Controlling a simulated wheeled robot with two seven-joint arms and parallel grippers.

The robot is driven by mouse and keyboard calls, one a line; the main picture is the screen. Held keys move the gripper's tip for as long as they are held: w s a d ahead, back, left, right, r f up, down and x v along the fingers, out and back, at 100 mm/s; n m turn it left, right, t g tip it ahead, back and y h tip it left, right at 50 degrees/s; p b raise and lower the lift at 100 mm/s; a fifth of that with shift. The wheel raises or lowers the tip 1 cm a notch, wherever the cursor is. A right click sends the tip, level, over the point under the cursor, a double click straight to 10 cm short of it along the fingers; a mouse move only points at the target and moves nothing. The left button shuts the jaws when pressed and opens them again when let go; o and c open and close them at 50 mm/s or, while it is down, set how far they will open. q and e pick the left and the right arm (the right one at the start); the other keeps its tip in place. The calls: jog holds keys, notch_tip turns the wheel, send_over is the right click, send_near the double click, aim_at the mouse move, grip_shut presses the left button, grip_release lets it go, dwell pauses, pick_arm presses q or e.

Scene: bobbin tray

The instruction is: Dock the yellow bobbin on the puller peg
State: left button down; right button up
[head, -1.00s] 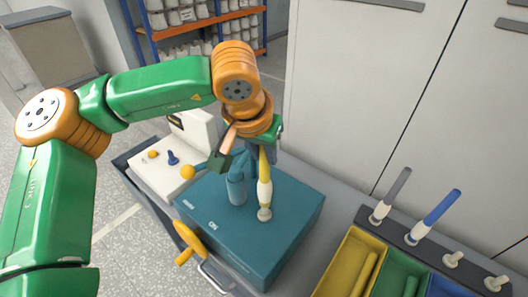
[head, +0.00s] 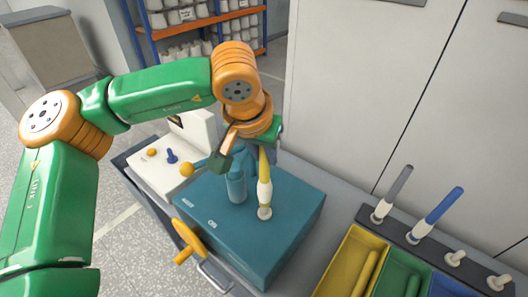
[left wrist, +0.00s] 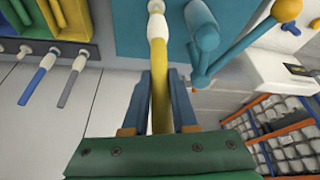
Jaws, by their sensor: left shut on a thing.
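The yellow bobbin (head: 263,166) stands nearly upright over the teal puller box (head: 285,215). My left gripper (head: 262,147) is shut on its upper part, partly hidden by the wrist. In the left wrist view the bobbin (left wrist: 159,65) runs between the two blue fingers. Its lower end meets a white section (head: 264,190) that stands on a small round base, the puller peg (head: 264,213), on top of the box. They look in line and touching; I cannot tell how far the bobbin is seated. My right gripper is not in view.
A teal post (head: 236,186) and a lever with a yellow ball (head: 187,169) stand close left of the bobbin. A yellow handwheel (head: 188,240) is on the box's front. At right, a rack (head: 400,236) holds grey and blue bobbins beside bare pegs, behind coloured bins (head: 340,262).

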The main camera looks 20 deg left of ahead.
pick_arm(q)
jog(key=shift+f+b, duration=0.55)
jog(key=shift+f, duration=0.15)
jog(key=c, duration=1)
grip_release()
jog(key=shift+r, duration=0.1)
jog(key=p+v, duration=0.6)
jog(key=v, duration=0.5)
jog(key=shift+p, duration=0.3)
